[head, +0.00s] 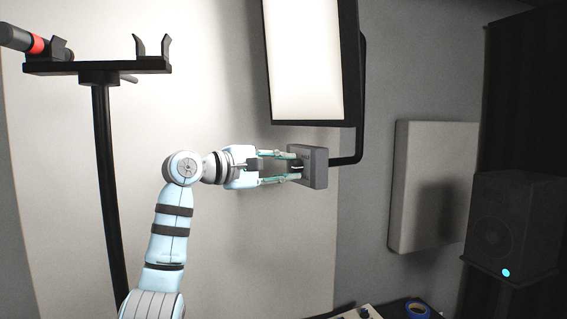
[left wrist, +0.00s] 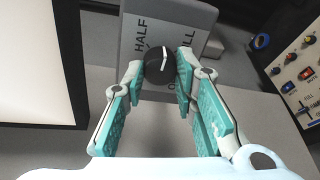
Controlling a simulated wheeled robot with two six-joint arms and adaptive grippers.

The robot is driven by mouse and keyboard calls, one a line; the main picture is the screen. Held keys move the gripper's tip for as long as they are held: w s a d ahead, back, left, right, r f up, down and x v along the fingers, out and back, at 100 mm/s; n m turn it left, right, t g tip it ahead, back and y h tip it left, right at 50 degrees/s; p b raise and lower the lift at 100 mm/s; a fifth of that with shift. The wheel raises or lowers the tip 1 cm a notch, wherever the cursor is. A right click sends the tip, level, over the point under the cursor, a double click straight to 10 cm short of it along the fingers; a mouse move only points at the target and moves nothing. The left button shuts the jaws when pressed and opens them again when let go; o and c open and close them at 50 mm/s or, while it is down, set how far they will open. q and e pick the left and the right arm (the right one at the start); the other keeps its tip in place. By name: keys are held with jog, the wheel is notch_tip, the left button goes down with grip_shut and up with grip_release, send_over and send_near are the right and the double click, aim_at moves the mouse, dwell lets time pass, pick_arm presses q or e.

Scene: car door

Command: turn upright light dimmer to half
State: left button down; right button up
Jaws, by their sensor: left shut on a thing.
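The upright light (head: 308,60) is a bright panel in a black frame, at the top middle of the head view. Its grey dimmer box (head: 316,168) sits below it. In the left wrist view the box (left wrist: 175,18) carries the words HALF and FULL and a third label partly hidden. A round black dimmer knob (left wrist: 160,66) with a white pointer line stands on it. The line points up in that picture, between HALF and FULL. My left gripper (head: 294,166) is shut on the knob, one finger on each side. My right gripper is not in view.
A black stand (head: 100,66) with a red-banded rod is at the left. A pale wall panel (head: 432,185) and a dark speaker (head: 512,225) are at the right. A control panel (left wrist: 300,75) with several knobs and blue tape (left wrist: 261,41) lie at the lower right.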

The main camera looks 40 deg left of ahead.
pick_arm(q)
jog(key=n+p, duration=0.1)
jog(key=n, duration=0.3)
jog(key=shift+r+g, duration=0.15)
jog(key=shift+g, duration=0.15)
jog(key=shift+a+n+h+p, duration=0.1)
jog(key=shift+n+h+p, duration=0.45)
jog(key=shift+n, duration=1.55)
jog(key=c, duration=1.6)
grip_release()
jog(key=o, duration=0.3)
jog(key=shift+w, duration=0.25)
